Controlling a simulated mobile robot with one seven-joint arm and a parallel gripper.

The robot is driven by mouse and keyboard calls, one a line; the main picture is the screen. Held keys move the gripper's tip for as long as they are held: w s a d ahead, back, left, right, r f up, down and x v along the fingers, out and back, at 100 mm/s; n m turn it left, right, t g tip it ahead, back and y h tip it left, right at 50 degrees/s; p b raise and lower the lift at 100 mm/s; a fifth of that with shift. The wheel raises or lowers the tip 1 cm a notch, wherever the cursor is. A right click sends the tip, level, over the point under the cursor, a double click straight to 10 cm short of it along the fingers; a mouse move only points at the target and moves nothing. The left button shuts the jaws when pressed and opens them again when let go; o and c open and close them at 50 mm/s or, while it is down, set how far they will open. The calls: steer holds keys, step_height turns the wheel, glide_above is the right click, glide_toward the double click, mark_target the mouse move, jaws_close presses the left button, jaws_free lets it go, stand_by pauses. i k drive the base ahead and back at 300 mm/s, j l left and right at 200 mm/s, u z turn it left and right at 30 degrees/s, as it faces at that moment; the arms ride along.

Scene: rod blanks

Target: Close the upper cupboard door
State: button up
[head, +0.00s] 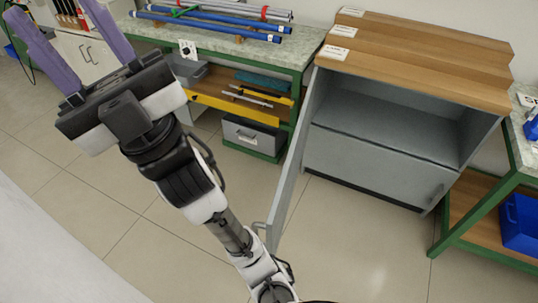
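The grey cupboard (330,120) stands under a wooden top at the right. Its upper compartment is open and looks empty. The upper door (289,185) is hinged at the compartment's left side and stands wide open, reaching towards me. Its handle (260,227) is at the door's near end, close beside my arm. My gripper (58,12) is at the upper left, far from the door, with its two purple fingers spread apart and nothing between them. Whether my arm touches the door handle cannot be told.
A closed grey lower front (370,172) with a handle is below the compartment. A green-framed bench (305,50) with blue and grey rods stands at the back. Another green-framed bench (470,225) with a blue bin (522,222) is at the right. The tiled floor (350,250) before the cupboard is clear.

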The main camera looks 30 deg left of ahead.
mark_target(273, 226)
steer(key=k+j, duration=0.1)
steer(key=j, duration=0.2)
steer(key=k+j, duration=0.1)
steer(key=j, duration=0.25)
steer(key=k+j+u, duration=0.1)
steer(key=j, duration=0.2)
steer(key=i+j+z, duration=0.1)
steer(key=j, duration=0.25)
steer(key=j+z, duration=0.1)
steer(key=j, duration=0.2)
steer(key=i+j+z, duration=0.15)
steer(key=j, duration=0.25)
steer(key=i+j+z, duration=0.15)
steer(key=j, duration=0.25)
steer(key=k+j+z, duration=0.15)
steer(key=k+j, duration=0.45)
steer(key=k, duration=0.05)
